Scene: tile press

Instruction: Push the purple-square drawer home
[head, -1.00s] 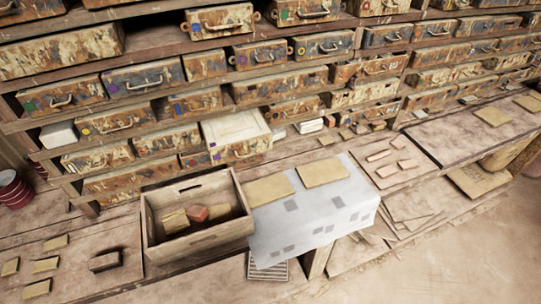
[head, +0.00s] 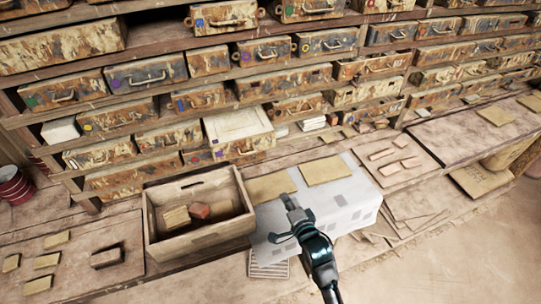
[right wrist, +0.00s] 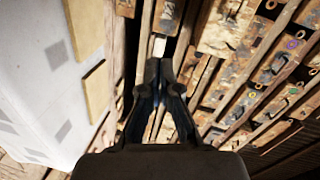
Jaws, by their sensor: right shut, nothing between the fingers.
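The purple-square drawer (head: 239,138) sits in a lower row of the rack, its front standing out past its neighbours and its pale top showing. A small purple mark is at the left of its rusty front. My right gripper (head: 288,202) is over the white-covered block on the bench, in front of and to the right of the drawer, apart from it. It is shut and empty. In the right wrist view its fingers (right wrist: 165,64) are together, with rack and bench turned sideways behind. I cannot pick out the drawer for sure there. My left gripper is out of view.
An open wooden crate (head: 152,238) with several blocks stands in front of the drawer. The white-covered block (head: 350,205), with tan tiles (head: 322,170) by its back edge, is to its right. Other rusty drawers (head: 148,73) surround it. Bench space right of the drawer is partly clear.

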